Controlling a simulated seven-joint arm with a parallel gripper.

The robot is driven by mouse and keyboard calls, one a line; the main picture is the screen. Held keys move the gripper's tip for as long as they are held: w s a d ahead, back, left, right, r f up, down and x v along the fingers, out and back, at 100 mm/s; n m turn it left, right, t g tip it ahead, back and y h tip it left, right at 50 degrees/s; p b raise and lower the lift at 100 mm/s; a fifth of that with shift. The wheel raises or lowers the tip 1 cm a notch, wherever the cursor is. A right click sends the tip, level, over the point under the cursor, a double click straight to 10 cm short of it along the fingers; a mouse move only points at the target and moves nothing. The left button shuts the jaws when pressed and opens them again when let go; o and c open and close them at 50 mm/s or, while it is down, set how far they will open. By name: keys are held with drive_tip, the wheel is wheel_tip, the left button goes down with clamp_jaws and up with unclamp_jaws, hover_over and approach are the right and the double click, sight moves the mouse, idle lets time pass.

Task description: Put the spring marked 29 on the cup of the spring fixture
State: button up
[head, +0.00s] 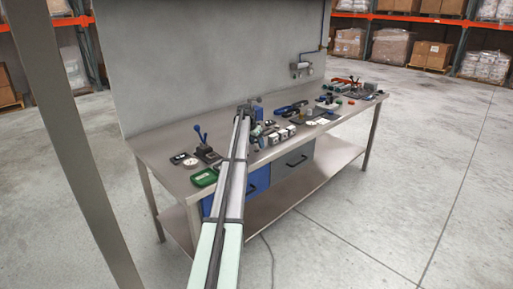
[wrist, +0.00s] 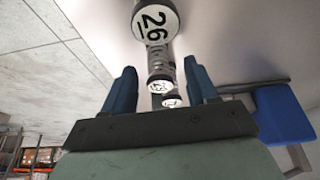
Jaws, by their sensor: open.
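My gripper (wrist: 160,66) is open, its two dark blue fingers apart. In the head view its end (head: 250,112) is over the workbench. I cannot make out which piece bears 29. A lever device with a blue handle (head: 207,152) stands on the bench; I cannot tell whether it is the spring fixture.
The steel workbench (head: 155,146) carries a green tray (head: 204,177) and a round dial (head: 190,162) at the left. Several small blocks and tools crowd its middle and right. A grey panel (head: 200,70) rises behind. Blue and grey drawers (head: 292,160) hang below.

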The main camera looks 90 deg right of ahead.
clamp_jaws()
idle(0.4)
drive_tip(key=shift+r, duration=0.1)
